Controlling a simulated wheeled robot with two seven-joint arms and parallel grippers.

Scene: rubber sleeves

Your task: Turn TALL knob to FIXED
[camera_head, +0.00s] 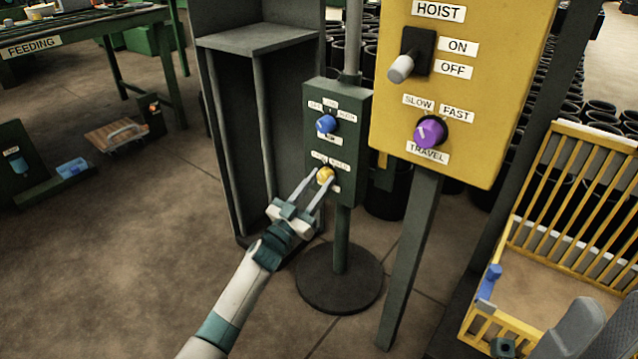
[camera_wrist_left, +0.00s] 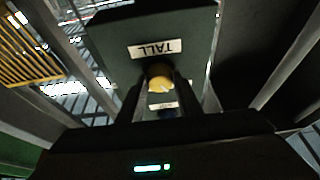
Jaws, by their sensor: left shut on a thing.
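A dark green control box (camera_head: 353,105) stands on a post with a round base. It carries a blue knob (camera_head: 326,124) above and a yellow knob (camera_head: 325,175) below. The wrist view shows the yellow knob (camera_wrist_left: 160,77) beside an upside-down TALL label (camera_wrist_left: 156,49). My left gripper (camera_head: 321,177) reaches up from below, its two fingers on either side of the yellow knob and shut on it. A pale mark shows on the knob's lower right in the wrist view. The small labels above this knob are too blurred to read surely. My right gripper is not clearly seen.
A yellow HOIST panel (camera_head: 470,90) with a lever and a purple knob (camera_head: 431,131) stands close on the right. A dark open cabinet (camera_head: 230,120) is behind on the left. A yellow cage (camera_head: 570,190) is at the far right. Floor at left is mostly clear.

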